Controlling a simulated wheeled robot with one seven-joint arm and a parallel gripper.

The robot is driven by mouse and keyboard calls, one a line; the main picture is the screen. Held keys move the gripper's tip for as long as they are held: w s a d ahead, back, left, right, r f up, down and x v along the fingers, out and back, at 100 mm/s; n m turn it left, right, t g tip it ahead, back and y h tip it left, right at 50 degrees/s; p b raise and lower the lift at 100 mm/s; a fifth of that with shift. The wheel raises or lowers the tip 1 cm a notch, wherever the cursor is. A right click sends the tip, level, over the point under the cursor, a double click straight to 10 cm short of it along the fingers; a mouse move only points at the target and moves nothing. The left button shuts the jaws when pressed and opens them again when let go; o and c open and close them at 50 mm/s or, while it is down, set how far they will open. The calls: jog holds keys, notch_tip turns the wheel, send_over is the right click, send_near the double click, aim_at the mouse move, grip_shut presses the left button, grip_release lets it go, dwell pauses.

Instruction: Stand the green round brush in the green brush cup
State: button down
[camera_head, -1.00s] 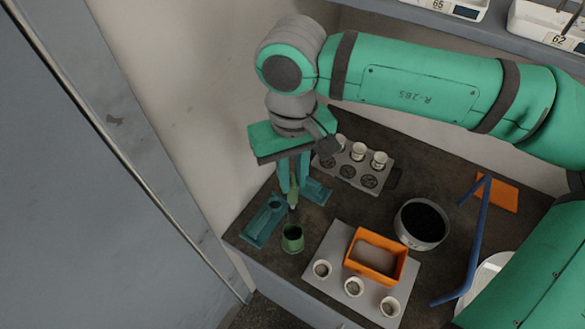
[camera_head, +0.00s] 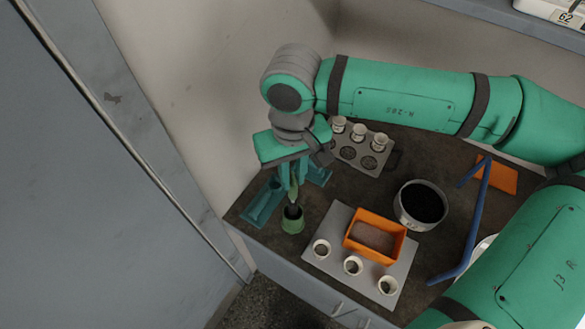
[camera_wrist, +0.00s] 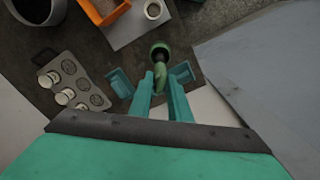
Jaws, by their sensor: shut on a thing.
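My gripper (camera_head: 292,184) points down and is shut on the green round brush (camera_head: 293,194), gripping its handle. The brush is upright with its dark bristle end downward. The green brush cup (camera_head: 292,226) stands on the bench directly below. The bristle end appears at the cup's mouth; how deep it sits inside I cannot tell. In the wrist view, the green handle (camera_wrist: 160,75) shows between the fingertips (camera_wrist: 162,84), and the cup (camera_wrist: 159,50) lies straight beyond it, its inside mostly hidden by the brush.
Teal holders (camera_head: 262,207) stand close beside the cup. A grey plate with small white cups (camera_head: 353,265) and an orange tray (camera_head: 375,249) is to the right. Behind are a grey rack (camera_head: 348,153) and a dark-filled pan (camera_head: 421,204). The bench's front edge is near the cup.

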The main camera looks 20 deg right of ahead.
jog(key=shift+f, duration=1.55)
jog(key=c, duration=1.6)
grip_release()
jog(key=shift+o, duration=0.2)
notch_tip(320, 180, up, 11)
jog(key=shift+f, duration=0.1)
